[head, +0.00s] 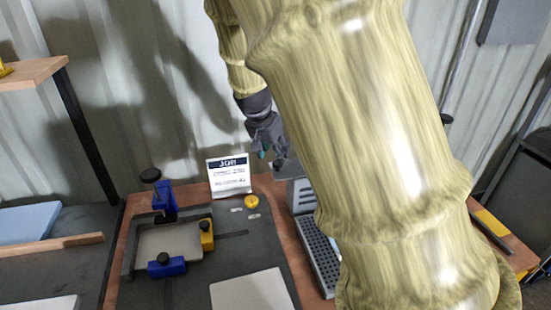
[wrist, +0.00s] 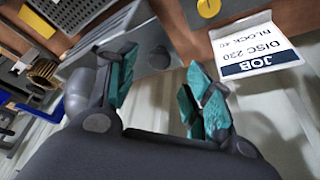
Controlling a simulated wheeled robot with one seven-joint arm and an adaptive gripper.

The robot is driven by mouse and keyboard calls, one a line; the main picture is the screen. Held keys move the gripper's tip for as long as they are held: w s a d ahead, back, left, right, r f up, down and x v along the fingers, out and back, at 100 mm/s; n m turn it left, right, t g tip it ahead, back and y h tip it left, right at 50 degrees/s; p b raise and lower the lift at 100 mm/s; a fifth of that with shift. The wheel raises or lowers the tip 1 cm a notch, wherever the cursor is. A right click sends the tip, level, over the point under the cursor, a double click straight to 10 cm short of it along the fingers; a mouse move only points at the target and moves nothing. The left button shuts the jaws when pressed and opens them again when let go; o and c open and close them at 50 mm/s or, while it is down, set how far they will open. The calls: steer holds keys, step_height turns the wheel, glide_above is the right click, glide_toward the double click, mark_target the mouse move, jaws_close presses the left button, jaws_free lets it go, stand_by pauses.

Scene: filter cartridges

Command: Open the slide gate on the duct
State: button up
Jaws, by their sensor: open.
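My gripper (head: 267,153) hangs at the back of the bench in the head view, next to a grey metal housing (head: 300,196) that appears to be the duct. My arm hides part of that housing. In the wrist view my gripper (wrist: 160,92) is open, with teal pads apart and nothing between them. A grey metal plate (wrist: 138,57) with a dark round spot lies beyond the fingers, partly behind the left one. I cannot tell whether this plate is the slide gate, or whether the gate is open or shut. No contact with it is visible.
A white job card (head: 229,176) stands left of my gripper, near a yellow disc (head: 251,201). Blue clamps (head: 166,265) and a yellow clamp (head: 207,235) surround a plate at the left. A perforated grey tray (head: 318,250) lies before the housing. A corrugated wall is behind.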

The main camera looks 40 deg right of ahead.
steer(key=v, duration=0.7)
stand_by(0.5)
